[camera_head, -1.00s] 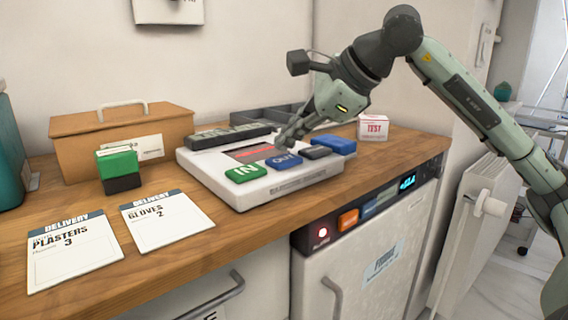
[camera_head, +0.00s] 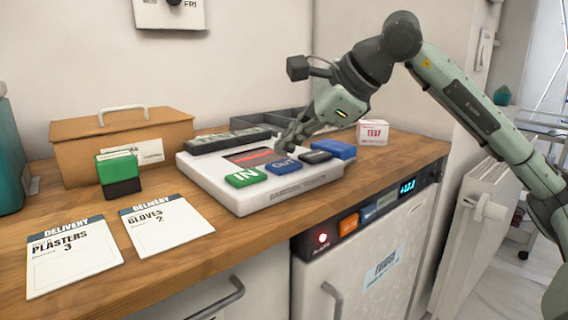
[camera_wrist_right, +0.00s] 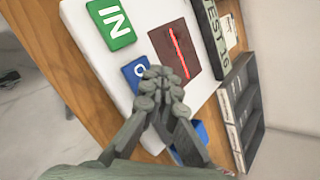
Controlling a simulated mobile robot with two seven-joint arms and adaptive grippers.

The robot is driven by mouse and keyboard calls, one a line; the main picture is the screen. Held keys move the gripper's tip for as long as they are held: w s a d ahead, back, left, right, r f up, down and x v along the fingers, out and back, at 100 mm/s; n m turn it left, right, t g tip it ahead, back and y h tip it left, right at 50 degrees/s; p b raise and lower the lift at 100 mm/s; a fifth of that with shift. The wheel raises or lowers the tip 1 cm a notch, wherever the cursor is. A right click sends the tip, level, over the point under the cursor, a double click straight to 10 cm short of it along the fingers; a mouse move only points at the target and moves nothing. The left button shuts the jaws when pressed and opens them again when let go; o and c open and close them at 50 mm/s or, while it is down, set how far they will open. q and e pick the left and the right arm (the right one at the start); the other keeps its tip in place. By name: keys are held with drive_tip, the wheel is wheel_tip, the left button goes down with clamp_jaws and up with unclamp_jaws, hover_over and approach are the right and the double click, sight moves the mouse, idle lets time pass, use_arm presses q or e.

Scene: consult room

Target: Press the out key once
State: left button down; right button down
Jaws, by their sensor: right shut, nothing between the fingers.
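The blue OUT key (camera_head: 284,167) sits on the front of a white device (camera_head: 240,202), between the green IN key (camera_head: 245,177) and a dark key (camera_head: 315,157). In the right wrist view the OUT key (camera_wrist_right: 134,71) is partly covered by my fingers; only its "O" shows. My right gripper (camera_head: 284,150) is shut and empty, its fingertips pointing down just behind the OUT key, by the device's screen (camera_head: 253,157). I cannot tell whether they touch. The screen (camera_wrist_right: 176,50) shows a bright red line in the wrist view. My left gripper is out of view.
A blue block (camera_head: 336,148) and a TEST box (camera_head: 373,132) stand to the right of the device. A grey tray (camera_head: 270,120) is behind it.

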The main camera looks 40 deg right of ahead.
sight(288, 165)
drive_tip(key=shift+f, duration=0.1)
idle(0.3)
drive_tip(key=shift+f+b, duration=0.3)
drive_tip(key=shift+b, duration=0.05)
drive_tip(key=shift+f+b, duration=0.55)
drive_tip(key=shift+f, duration=0.05)
idle(0.6)
drive_tip(key=shift+r+p, duration=0.95)
drive_tip(key=shift+r, duration=0.05)
wheel_tip(288, 165, up, 5)
drive_tip(key=p, duration=0.5)
idle(0.8)
